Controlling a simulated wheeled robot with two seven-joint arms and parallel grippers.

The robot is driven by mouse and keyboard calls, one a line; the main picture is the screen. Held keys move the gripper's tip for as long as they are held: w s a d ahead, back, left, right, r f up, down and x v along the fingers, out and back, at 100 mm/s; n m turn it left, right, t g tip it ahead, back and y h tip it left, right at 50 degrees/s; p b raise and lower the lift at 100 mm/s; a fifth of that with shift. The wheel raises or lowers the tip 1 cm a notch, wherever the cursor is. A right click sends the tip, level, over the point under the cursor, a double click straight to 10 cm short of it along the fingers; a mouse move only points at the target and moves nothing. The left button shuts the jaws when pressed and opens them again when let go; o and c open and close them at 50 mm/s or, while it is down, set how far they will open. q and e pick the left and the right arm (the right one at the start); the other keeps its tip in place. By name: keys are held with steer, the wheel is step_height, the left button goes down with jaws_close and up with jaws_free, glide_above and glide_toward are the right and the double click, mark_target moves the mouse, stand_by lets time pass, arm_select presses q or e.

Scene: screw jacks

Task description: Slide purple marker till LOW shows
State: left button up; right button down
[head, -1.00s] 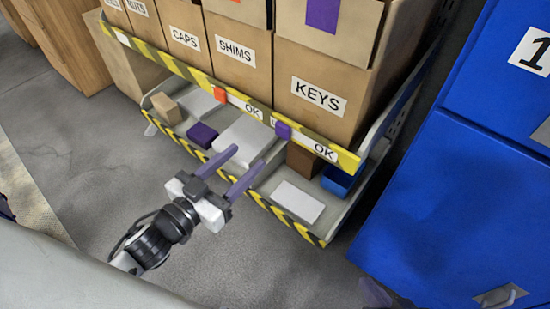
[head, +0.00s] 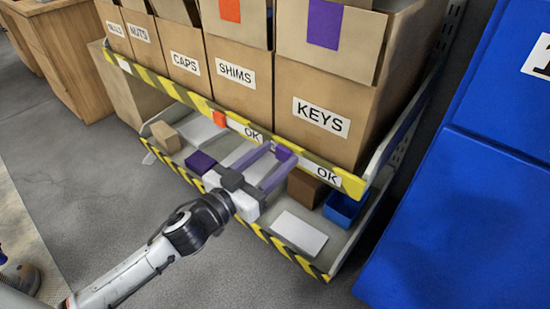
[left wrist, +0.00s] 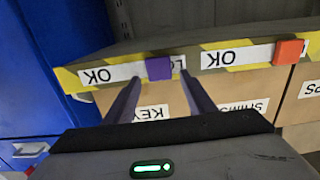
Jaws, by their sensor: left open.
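The purple marker (head: 284,153) sits on the yellow-and-black striped shelf edge below the KEYS box. It also shows in the left wrist view (left wrist: 159,68), where the picture is upside down. There it stands between an OK panel (left wrist: 97,76) and a few letters, partly hidden, that look like the start of LOW (left wrist: 176,62). My left gripper (head: 281,154) is open, its two purple fingers reaching to the shelf edge. In the left wrist view the marker lies between the fingertips (left wrist: 160,76), with gaps on both sides. My right gripper is out of view.
An orange marker (head: 219,119) sits further left on the same edge. Labelled boxes, such as the KEYS box (head: 318,115), stand above. The lower shelf holds a purple block (head: 200,162), a brown block (head: 304,187) and a blue bin (head: 342,208). A blue cabinet (head: 460,210) stands right.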

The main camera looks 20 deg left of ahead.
arm_select(q)
steer(key=shift+w+d, duration=0.1)
steer(key=shift+w, duration=0.25)
steer(key=shift+c, duration=0.4)
jaws_close()
steer(key=shift+s+d, duration=0.2)
steer(key=shift+d, duration=0.2)
steer(key=s+d, duration=0.1)
steer(key=d, duration=0.1)
steer(key=s+d+p, duration=0.1)
steer(key=d, duration=0.2)
steer(key=s+d+p, duration=0.1)
steer(key=d, duration=0.2)
steer(key=shift+s+d, duration=0.15)
steer(key=shift+d, duration=0.4)
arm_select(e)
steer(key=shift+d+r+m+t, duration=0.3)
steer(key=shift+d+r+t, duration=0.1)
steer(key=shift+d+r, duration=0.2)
arm_select(q)
steer(key=shift+o, duration=0.4)
jaws_free()
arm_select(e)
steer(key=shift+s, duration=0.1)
